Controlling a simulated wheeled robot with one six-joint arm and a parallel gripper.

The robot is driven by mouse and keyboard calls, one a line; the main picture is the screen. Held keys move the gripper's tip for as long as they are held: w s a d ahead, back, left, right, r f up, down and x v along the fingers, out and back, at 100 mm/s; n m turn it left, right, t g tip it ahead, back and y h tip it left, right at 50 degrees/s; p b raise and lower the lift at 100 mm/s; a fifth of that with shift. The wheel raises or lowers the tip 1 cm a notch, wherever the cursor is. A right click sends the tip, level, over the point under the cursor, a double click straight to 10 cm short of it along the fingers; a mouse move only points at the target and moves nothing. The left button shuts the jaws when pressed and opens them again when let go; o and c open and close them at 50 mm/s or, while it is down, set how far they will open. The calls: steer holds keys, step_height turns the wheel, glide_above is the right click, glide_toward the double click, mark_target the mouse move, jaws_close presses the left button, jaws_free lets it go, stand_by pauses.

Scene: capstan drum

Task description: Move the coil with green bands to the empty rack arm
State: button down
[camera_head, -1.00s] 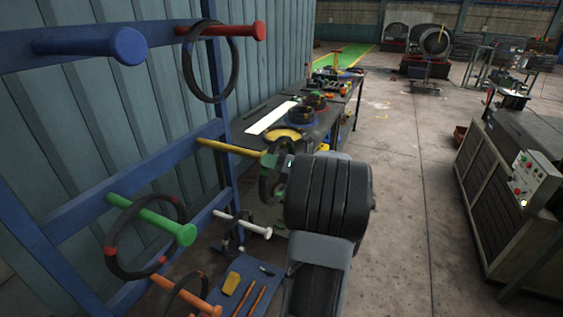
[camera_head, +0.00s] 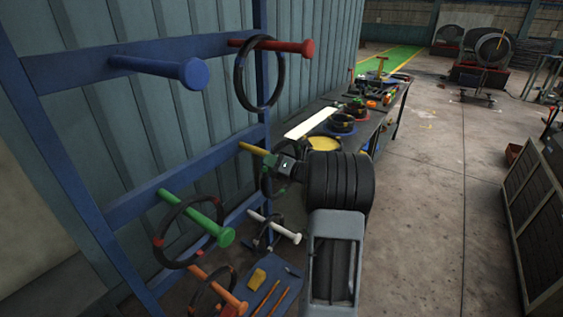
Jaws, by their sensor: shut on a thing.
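The blue rack arm (camera_head: 160,68) at the upper left is empty. A dark coil with green bands (camera_head: 267,181) is at the outer end of the yellow rack arm (camera_head: 252,149), partly hidden by my arm. I cannot tell whether the coil still hangs around the yellow arm or is just clear of it. My gripper (camera_head: 284,166) is shut on the coil's upper right side; its fingertips are small and dark here.
Coils hang on the red arm (camera_head: 278,46), the green arm (camera_head: 199,216), the orange arm (camera_head: 217,290) and the white arm (camera_head: 273,227). A workbench (camera_head: 372,128) with tools stands behind my arm.

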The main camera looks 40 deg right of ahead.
steer(key=w+f+b, duration=0.1)
steer(key=w+b, duration=0.1)
steer(key=w+a+f+b, duration=0.1)
steer(key=w+f+b, duration=0.1)
steer(key=shift+a+f, duration=0.2)
steer(key=shift+f, duration=0.05)
steer(key=shift+s+f+b, duration=0.1)
steer(key=shift+f+b, duration=0.25)
steer(key=shift+b, duration=0.55)
stand_by(0.7)
steer(key=c, duration=1.2)
jaws_free()
steer(key=shift+o, duration=1.1)
steer(key=shift+f, duration=0.25)
steer(key=b+v, duration=0.2)
steer(key=v, duration=1.2)
